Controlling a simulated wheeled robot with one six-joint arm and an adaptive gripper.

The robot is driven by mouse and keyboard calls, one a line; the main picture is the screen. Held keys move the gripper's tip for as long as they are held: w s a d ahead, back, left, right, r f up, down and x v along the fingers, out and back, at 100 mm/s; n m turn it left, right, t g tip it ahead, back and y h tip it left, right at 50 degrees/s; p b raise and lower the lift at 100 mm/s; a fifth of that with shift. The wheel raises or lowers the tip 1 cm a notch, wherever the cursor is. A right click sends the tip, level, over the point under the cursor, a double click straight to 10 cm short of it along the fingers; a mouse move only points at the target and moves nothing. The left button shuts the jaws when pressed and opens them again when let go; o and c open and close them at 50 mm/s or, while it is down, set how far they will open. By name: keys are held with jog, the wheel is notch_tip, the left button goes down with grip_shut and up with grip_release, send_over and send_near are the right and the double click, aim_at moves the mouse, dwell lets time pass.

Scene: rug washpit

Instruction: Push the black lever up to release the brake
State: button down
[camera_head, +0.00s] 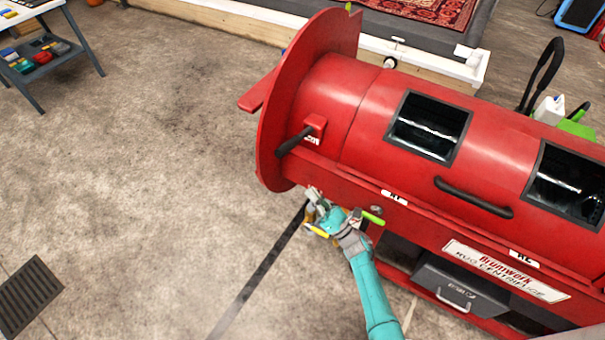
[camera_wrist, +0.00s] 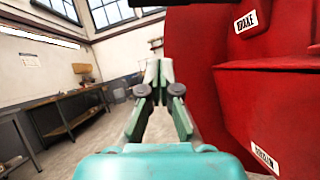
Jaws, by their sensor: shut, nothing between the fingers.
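The black lever (camera_head: 293,141) sticks out to the left and slightly down from a small red bracket (camera_head: 316,126) on the end of the red drum machine (camera_head: 340,110). My gripper (camera_head: 315,197) is below the lever and apart from it, beside the machine's lower left edge. In the wrist view its fingers (camera_wrist: 158,66) meet at the tips and hold nothing. A dark bar at the top edge of the wrist view (camera_wrist: 178,3) may be the lever, mostly cut off. The white brake label (camera_wrist: 252,20) is at the upper right there.
A large red disc (camera_head: 285,100) stands at the drum's left end, close to the lever. A black handle (camera_head: 473,198) crosses the drum front. The concrete floor (camera_head: 150,180) to the left is clear around a drain grate (camera_head: 28,295). A workbench (camera_wrist: 68,112) is far left.

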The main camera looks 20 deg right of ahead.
aim_at(297, 140)
jog(key=s+d+r+x, duration=0.1)
jog(key=r+x, duration=0.1)
jog(key=x, duration=1)
jog(key=shift+d+r, duration=0.15)
jog(key=shift+r, duration=0.05)
jog(key=shift+w+r, duration=0.1)
